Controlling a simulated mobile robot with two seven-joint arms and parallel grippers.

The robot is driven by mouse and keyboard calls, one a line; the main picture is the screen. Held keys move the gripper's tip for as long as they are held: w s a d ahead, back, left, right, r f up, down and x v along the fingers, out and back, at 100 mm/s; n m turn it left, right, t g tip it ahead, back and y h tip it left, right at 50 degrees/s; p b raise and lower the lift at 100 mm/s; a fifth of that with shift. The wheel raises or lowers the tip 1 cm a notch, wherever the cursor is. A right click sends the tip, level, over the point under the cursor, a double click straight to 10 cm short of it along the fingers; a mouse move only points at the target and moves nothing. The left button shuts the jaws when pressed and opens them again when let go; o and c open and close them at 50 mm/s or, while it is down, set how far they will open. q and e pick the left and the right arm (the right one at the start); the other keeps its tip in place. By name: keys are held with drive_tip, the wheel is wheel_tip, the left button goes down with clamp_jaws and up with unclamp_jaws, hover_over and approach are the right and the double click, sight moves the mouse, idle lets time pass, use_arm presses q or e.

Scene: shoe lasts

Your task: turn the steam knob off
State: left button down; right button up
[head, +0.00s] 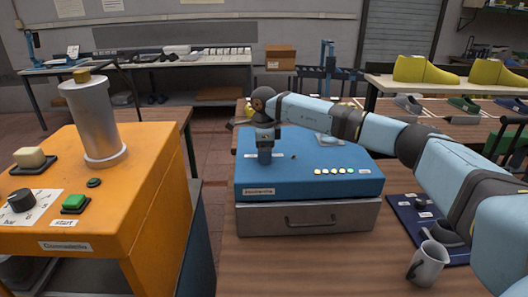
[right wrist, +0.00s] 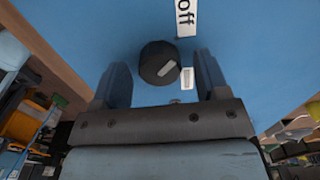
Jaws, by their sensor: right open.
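The black round knob (right wrist: 158,63) shows in the right wrist view on a blue surface, with a pale pointer mark slanting on its face. A white label reading "off" (right wrist: 185,18) lies above and right of it, and a smaller white label (right wrist: 187,78) sits close to its right. My right gripper (head: 265,153) points down over the top of the blue box (head: 340,182). In the right wrist view its two fingers are open, one on each side of the knob; I cannot tell whether they touch it. The knob is hidden in the head view. My left gripper is not in view.
The blue box has a row of yellowish lights (head: 342,171) and a grey drawer (head: 300,219) below. A mug (head: 428,264) and a dark blue panel (head: 425,225) stand right of it. An orange machine (head: 140,190) with another black knob (head: 22,200) stands at left.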

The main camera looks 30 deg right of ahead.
drive_tip(key=shift+r, duration=0.15)
wheel_tip(320, 180, up, 14)
drive_tip(key=shift+f+b, duration=0.2)
drive_tip(key=shift+b, duration=0.25)
drive_tip(key=shift+f, duration=0.1)
